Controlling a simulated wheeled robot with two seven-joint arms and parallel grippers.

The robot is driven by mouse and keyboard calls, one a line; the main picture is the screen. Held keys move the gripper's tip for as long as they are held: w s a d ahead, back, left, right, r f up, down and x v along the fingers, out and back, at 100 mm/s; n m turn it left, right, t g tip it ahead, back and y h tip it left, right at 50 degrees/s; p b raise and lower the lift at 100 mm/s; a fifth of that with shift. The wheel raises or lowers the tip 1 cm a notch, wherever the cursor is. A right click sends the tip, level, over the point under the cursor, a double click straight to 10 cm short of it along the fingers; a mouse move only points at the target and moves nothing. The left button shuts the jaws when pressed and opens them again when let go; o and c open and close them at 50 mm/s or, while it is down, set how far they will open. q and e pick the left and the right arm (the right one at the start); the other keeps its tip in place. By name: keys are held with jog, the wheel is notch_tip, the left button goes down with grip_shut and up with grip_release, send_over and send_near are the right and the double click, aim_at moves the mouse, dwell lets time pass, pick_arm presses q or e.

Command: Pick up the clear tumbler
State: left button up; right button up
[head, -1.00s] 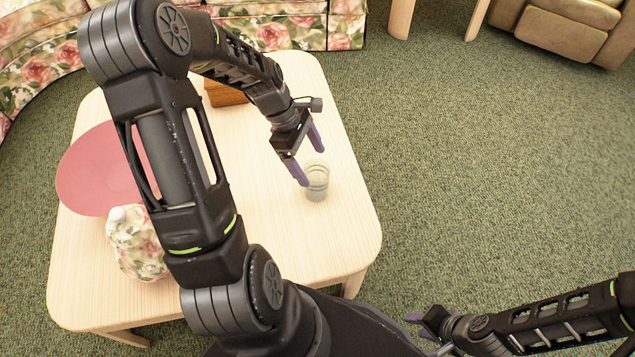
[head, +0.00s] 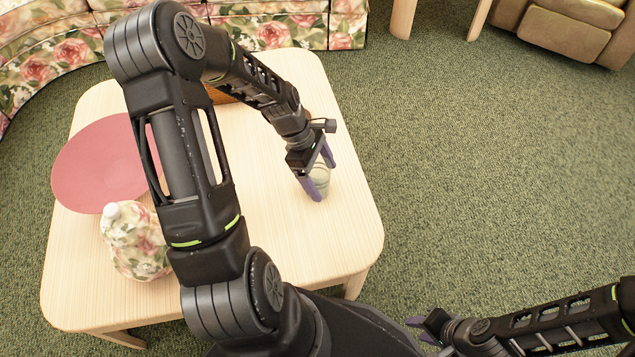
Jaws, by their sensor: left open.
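The clear tumbler (head: 321,183) stands upright on the pale wooden table (head: 285,235), near its right edge. My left gripper (head: 322,181) is open and reaches down at the tumbler, with one purple finger on each side of it in the picture. Whether the fingers touch the glass I cannot tell. The gripper hides part of the tumbler's upper side. My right gripper (head: 422,327) is low in the picture, off the table's right front side, away from the tumbler; its jaw state is unclear.
A pink round plate or mat (head: 90,170) and a floral lidded jar (head: 135,245) are on the table's left. A brown object (head: 220,95) is partly hidden behind my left arm. A floral sofa (head: 40,50) stands behind. Green carpet at the right is clear.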

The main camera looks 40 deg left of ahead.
dwell(0.6)
pick_arm(q)
jog(key=c, duration=1.7)
